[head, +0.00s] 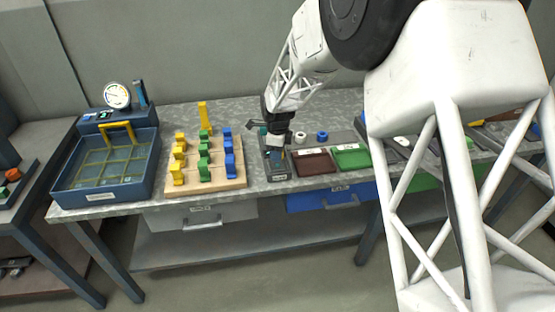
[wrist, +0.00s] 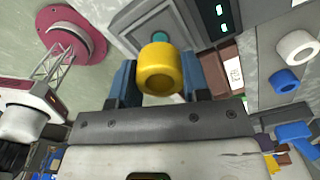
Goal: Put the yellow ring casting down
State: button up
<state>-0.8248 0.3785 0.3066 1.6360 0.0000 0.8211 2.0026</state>
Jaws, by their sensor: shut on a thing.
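The yellow ring casting (wrist: 158,54) is held between the two blue fingers of my gripper (wrist: 158,82) in the wrist view, with its open bore facing the camera. In the head view my gripper (head: 276,150) is low over the bench, at a dark grey unit (head: 278,176) left of the trays. The ring is mostly hidden by the gripper there. In the wrist view a grey unit with lit displays (wrist: 198,18) and a teal round part (wrist: 159,37) lie beyond the ring. I cannot tell whether the ring touches anything beneath it.
A white ring (head: 300,137) and a blue ring (head: 322,135) stand behind a brown tray (head: 313,163) and a green tray (head: 352,158). A wooden rack (head: 207,190) with several yellow, green and blue pieces is to the left. A blue bin (head: 105,192) with a gauge stands farther left.

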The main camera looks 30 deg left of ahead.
aim_at(278, 166)
dwell(0.3)
jog(key=shift+f, duration=1.75)
jog(key=shift+f, duration=0.4)
